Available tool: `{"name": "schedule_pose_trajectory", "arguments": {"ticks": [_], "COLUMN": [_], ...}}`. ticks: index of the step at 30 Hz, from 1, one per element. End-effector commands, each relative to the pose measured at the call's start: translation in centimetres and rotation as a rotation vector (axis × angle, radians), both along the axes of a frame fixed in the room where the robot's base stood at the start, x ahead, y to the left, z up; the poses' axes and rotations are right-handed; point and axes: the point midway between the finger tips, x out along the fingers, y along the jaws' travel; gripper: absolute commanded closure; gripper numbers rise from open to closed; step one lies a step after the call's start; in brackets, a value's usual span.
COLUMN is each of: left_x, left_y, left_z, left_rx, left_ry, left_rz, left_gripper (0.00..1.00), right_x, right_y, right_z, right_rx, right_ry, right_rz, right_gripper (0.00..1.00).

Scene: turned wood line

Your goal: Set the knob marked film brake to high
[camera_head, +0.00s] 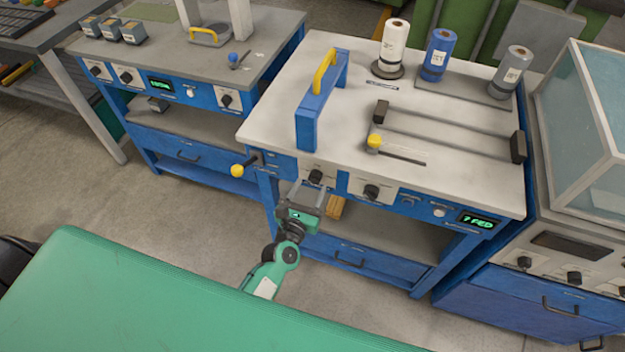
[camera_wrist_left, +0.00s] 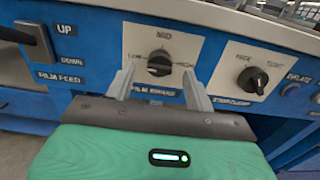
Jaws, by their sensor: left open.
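The film brake knob (camera_wrist_left: 159,62) is black, on a pale square plate with MID above it and smaller markings at its sides. Its label below is partly blurred. I cannot tell for sure which mark its pointer faces. In the head view the knob (camera_head: 315,177) is on the blue front of the middle bench. My left gripper (camera_head: 309,191) is just in front of it, open. In the left wrist view its fingers (camera_wrist_left: 158,77) stand at either side of the knob, with gaps showing, not closed on it. My right gripper is not in view.
A second knob (camera_wrist_left: 246,79) is close on the right, and the film feed lever (camera_wrist_left: 37,42) with UP and DOWN is on the left. A yellow-tipped lever (camera_head: 240,168) sticks out left of my gripper. A display (camera_head: 477,221) is farther right.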

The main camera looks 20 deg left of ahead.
Motion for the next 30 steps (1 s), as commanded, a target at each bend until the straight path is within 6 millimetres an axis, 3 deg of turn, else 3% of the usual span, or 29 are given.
{"name": "schedule_pose_trajectory", "arguments": {"ticks": [7, 18, 25, 30], "left_x": [2.6, 3.0, 3.0, 3.0], "left_y": [-0.1, -0.1, -0.1, -0.1], "left_z": [0.1, 0.0, 0.0, 0.0], "left_rx": [0.001, 0.0, 0.001, 0.005], "left_ry": [-0.001, 0.0, 0.0, 0.0], "left_rz": [0.001, 0.001, 0.001, 0.001], "left_gripper": [0.46, 0.46, 0.89, 0.91], "right_x": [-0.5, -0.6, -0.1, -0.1], "right_y": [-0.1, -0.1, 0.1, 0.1], "right_z": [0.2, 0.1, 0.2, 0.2], "right_rx": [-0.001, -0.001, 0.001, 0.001], "right_ry": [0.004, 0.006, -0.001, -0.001], "right_rz": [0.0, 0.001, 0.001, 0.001], "right_gripper": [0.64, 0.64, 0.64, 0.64]}}
